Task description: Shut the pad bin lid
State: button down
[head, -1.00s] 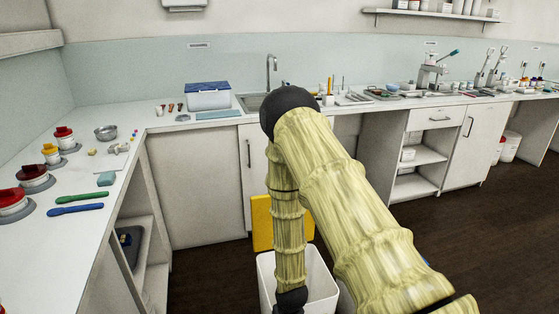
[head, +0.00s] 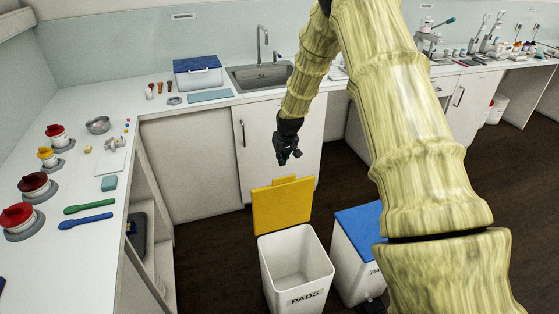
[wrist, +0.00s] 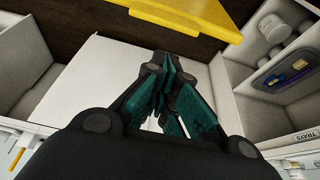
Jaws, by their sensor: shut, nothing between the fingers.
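The pad bin (head: 297,270) is a white bin marked PADS on the floor in the head view. Its yellow lid (head: 282,207) stands raised, upright at the bin's back edge, and the bin's inside looks empty. My gripper (head: 289,159) is above and behind the lid, in front of the white cabinet door, apart from the lid. In the wrist view my gripper (wrist: 168,85) has its fingers together with nothing between them, and the yellow lid (wrist: 185,14) shows at the top edge.
A second white bin with a blue lid (head: 360,229) stands just right of the pad bin, partly behind my arm. A white counter (head: 90,185) with jars and tools runs along the left. A sink (head: 260,77) is behind.

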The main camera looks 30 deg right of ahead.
jog(key=shift+w+d+f+p, duration=0.95)
jog(key=shift+w+f+p, duration=1.25)
jog(key=shift+f, duration=1.25)
jog(key=shift+s+a+f+p, duration=0.1)
jog(key=shift+s+a+p, duration=0.15)
jog(key=shift+s+p, duration=0.45)
jog(key=shift+s+a+p, duration=0.25)
jog(key=shift+s+p, duration=0.05)
jog(key=shift+s, duration=0.75)
